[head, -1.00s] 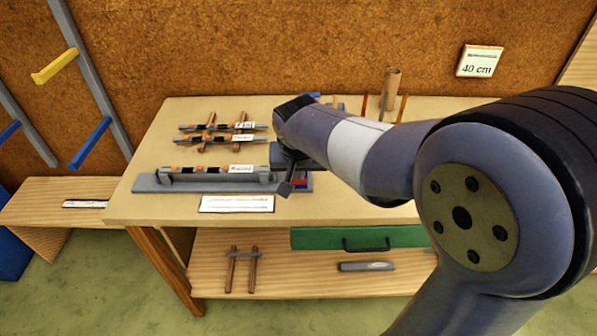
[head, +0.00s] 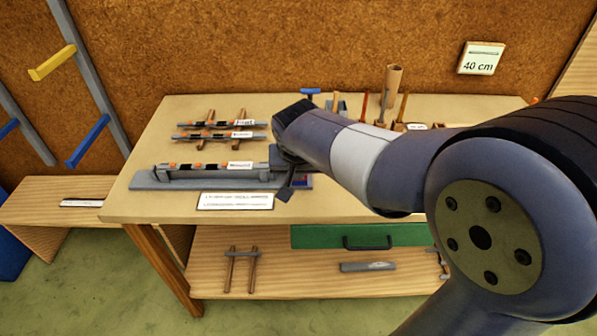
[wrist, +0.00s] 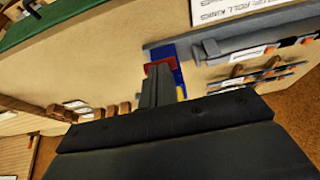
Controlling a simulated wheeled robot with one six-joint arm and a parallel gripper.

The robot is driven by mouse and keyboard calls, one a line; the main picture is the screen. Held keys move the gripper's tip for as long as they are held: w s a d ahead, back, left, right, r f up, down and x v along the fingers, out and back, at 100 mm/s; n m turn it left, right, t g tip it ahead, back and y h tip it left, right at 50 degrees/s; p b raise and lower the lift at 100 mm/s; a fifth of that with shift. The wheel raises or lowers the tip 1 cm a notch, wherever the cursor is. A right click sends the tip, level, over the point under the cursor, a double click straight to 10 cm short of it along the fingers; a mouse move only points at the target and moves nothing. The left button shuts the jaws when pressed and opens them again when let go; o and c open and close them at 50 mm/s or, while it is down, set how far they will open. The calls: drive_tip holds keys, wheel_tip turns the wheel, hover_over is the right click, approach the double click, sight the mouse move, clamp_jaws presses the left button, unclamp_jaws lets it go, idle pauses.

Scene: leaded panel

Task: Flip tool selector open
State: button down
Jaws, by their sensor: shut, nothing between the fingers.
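The tool selector appears to be the small red, blue and yellow piece at the right end of the grey fixture. In the wrist view its red part (wrist: 160,66) lies at my fingertips and its blue part (wrist: 174,62) just beyond. In the head view only a small blue and red patch (head: 300,182) shows beside my gripper (head: 284,194). My gripper's fingers (wrist: 157,72) are together with nothing between them. They look very close to the red part; I cannot tell whether they touch. My gripper and wrist hide most of the selector, so its position is unclear.
The grey fixture (head: 155,182) holds a banded bar (head: 200,166). Two more banded bars lie on a rack behind. A white label card (head: 236,201) is at the bench's front. A wooden tube (head: 392,80) and upright tools stand at the back right. A green drawer (head: 310,238) is below.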

drive_tip(key=shift+s+f+t+b, duration=0.35)
drive_tip(key=shift+f+t+b, duration=0.15)
drive_tip(key=shift+b, duration=1.25)
drive_tip(key=f+t+b, duration=0.1)
drive_tip(key=b, duration=0.4)
drive_tip(key=s+f+t+b, duration=0.1)
drive_tip(key=t+b, duration=0.1)
drive_tip(key=b, duration=0.4)
drive_tip(key=s+f+t+b, duration=0.1)
drive_tip(key=b, duration=0.4)
drive_tip(key=shift+f, duration=0.25)
drive_tip(key=shift+b, duration=0.45)
drive_tip(key=shift+r, duration=0.15)
drive_tip(key=shift+r+p, duration=0.1)
drive_tip(key=shift+p, duration=0.25)
drive_tip(key=shift+r+p, duration=0.4)
drive_tip(key=shift+r, duration=0.3)
